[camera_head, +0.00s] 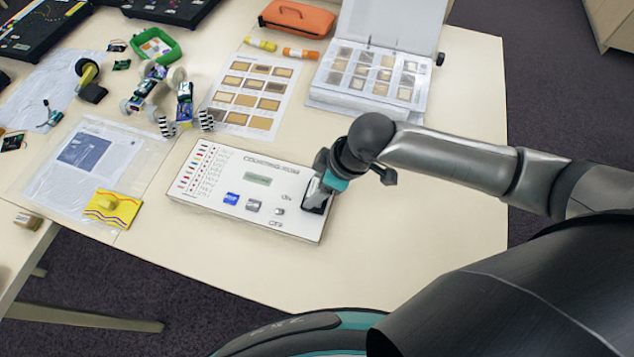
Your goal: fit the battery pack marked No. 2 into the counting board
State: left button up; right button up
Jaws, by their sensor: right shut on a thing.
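The counting board (228,212) is a flat white panel near the middle of the table, with a grey display, a blue button, grey buttons and a column of coloured marks at its left. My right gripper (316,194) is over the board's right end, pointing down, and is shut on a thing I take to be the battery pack. The gripper hides nearly all of it, and no number shows. A dark patch at the fingertips could be the pack or the board's recess; I cannot tell which, nor how deep the pack sits. My left gripper is not in view.
A yellow wavy-patterned block (112,209) lies on a plastic-covered sheet left of the board. Behind are small wheeled models (160,95), a sample sheet (252,92), an open binder (372,75) and an orange case (298,18). The table's front right is clear.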

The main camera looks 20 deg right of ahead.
jog(key=shift+f, duration=0.6)
jog(key=o, duration=1.3)
jog(key=shift+o, duration=0.4)
jog(key=shift+r+p, duration=0.35)
jog(key=shift+r, duration=0.15)
notch_tip(320, 180, up, 6)
jog(key=p, duration=0.7)
